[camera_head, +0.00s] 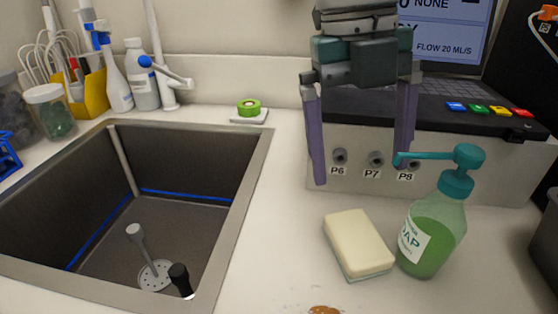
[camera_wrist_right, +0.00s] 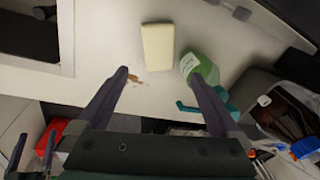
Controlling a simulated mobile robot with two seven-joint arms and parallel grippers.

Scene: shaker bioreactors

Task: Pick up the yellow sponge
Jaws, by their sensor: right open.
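The yellow sponge (camera_head: 357,242) is a pale yellow block with a thin greenish lower layer. It lies flat on the white counter, right of the sink. In the right wrist view the sponge (camera_wrist_right: 157,46) shows beyond the fingertips, roughly between their lines. My right gripper (camera_head: 361,168) is open and empty, its fingers pointing down. In the head view it appears above and behind the sponge, in front of the pump box; in the wrist view the gripper (camera_wrist_right: 158,75) touches nothing.
A green soap bottle (camera_head: 434,232) with a teal pump stands close right of the sponge. The sink (camera_head: 245,200) opens on the left. A brown stain (camera_head: 324,310) lies in front. The grey box (camera_head: 450,180) with ports P6 to P8 stands behind. Counter left of the sponge is clear.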

